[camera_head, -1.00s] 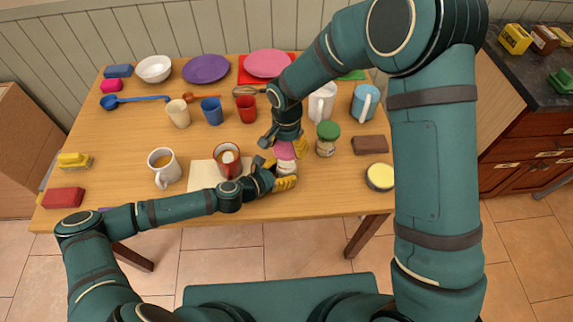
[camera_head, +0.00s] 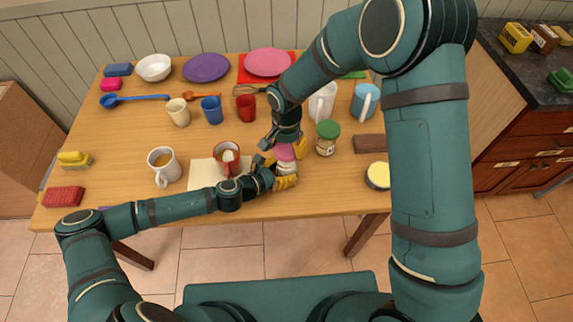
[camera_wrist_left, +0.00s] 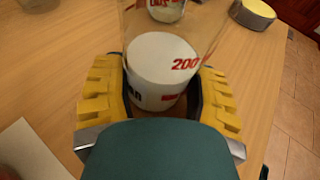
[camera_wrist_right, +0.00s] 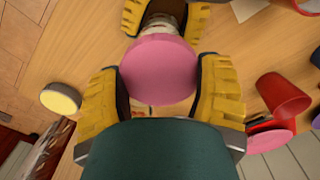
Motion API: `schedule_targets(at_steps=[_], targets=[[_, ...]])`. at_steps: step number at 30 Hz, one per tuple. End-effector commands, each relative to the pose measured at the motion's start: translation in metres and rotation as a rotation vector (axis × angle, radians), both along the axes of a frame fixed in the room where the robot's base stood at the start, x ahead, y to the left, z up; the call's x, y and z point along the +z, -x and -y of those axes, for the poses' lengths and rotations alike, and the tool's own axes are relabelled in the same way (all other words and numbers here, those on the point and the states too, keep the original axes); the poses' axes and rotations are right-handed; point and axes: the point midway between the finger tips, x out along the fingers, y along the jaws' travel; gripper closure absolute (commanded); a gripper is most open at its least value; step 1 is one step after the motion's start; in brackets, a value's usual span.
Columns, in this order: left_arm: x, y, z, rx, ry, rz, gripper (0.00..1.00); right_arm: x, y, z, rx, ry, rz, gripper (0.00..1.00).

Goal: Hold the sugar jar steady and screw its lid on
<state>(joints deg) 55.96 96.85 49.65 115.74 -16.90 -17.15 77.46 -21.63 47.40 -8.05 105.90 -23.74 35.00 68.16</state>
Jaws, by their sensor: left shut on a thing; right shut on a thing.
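The sugar jar (camera_head: 286,168), clear with white contents and red print, stands near the table's front edge. My left gripper (camera_head: 281,173) is shut around its side. The left wrist view shows the jar (camera_wrist_left: 160,65) between both yellow fingers. The pink lid (camera_head: 284,152) is over the jar's mouth, and my right gripper (camera_head: 286,145) is shut on it from above. The right wrist view shows the round lid (camera_wrist_right: 159,70) between the fingers, with the jar partly showing behind it. Whether the lid sits fully on the rim is hidden.
A green-lidded jar (camera_head: 327,138) stands close on the right, with a brown block (camera_head: 369,144) and a yellow-topped round tin (camera_head: 378,175) beyond. Cups and plates fill the back.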

Motion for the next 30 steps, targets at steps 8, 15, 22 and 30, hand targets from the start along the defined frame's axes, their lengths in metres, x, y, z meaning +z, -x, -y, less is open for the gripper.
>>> schedule_targets(at_steps=[8, 15, 22, 30], targets=[[-0.0001, -0.0001, -0.0001, 0.000, 0.000, 0.000, 0.59, -0.0008, 0.0001, -0.0001, 0.000, 0.000, 0.000, 0.44], [-0.0001, -0.0001, -0.0001, 0.000, 0.000, 0.000, 0.59, -0.0048, 0.0001, -0.0002, 0.001, 0.000, 0.000, 0.44], [-0.0001, -0.0001, -0.0001, 0.000, 0.000, 0.000, 0.59, -0.0080, 0.0001, -0.0004, 0.000, 0.000, 0.000, 0.44], [0.0000, -0.0002, -0.0001, 0.000, 0.000, 0.000, 0.59, -0.0079, 0.0001, -0.0002, 0.000, 0.000, 0.000, 0.44]])
